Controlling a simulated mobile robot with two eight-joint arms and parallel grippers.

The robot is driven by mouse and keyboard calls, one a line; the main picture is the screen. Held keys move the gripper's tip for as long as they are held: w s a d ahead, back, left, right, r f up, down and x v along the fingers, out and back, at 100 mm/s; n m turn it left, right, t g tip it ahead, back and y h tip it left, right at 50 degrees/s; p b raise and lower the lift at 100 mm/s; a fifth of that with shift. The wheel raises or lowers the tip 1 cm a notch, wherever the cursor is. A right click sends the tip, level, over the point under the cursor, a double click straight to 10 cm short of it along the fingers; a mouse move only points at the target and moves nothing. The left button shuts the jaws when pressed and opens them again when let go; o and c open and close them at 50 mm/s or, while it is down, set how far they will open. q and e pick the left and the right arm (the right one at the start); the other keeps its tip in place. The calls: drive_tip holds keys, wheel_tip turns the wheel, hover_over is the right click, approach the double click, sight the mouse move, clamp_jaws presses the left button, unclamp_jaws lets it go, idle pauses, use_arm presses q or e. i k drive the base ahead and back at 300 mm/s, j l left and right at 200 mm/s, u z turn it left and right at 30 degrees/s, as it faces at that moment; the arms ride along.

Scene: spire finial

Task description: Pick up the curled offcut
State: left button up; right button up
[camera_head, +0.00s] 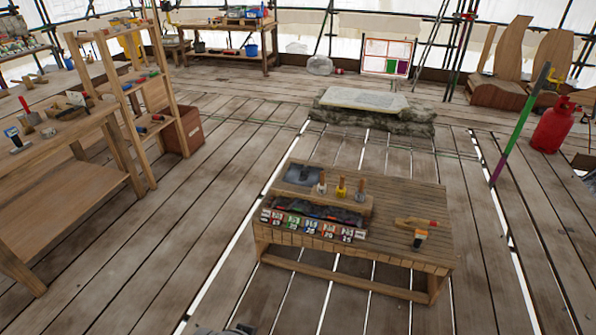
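I cannot pick out the curled offcut with certainty. A dark grey sheet-like piece (302,174) lies at the back left of the low wooden table (400,255). It has a darker mark or raised part near its middle, too small to tell if it is curled. Neither of my grippers shows in the head view. Only a small grey part of my own body shows at the bottom edge.
The low table also bears several small handled tools (341,188), a row of labelled boxes (305,225) and a wooden-handled tool (418,236). A workbench (60,170) and shelf rack (135,90) stand left. A red gas cylinder (552,126) stands right. Plank floor has gaps.

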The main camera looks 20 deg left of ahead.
sight(304, 175)
drive_tip(key=i+j+u, duration=0.15)
drive_tip(key=i+j, duration=0.5)
drive_tip(key=j, duration=0.15)
drive_tip(key=i+j+u, duration=0.1)
drive_tip(key=i+j, duration=0.65)
drive_tip(key=i+j+u, duration=0.15)
drive_tip(key=i+j, duration=0.55)
drive_tip(key=i+j+u, duration=0.15)
drive_tip(key=i+j, duration=0.45)
drive_tip(key=i, duration=0.2)
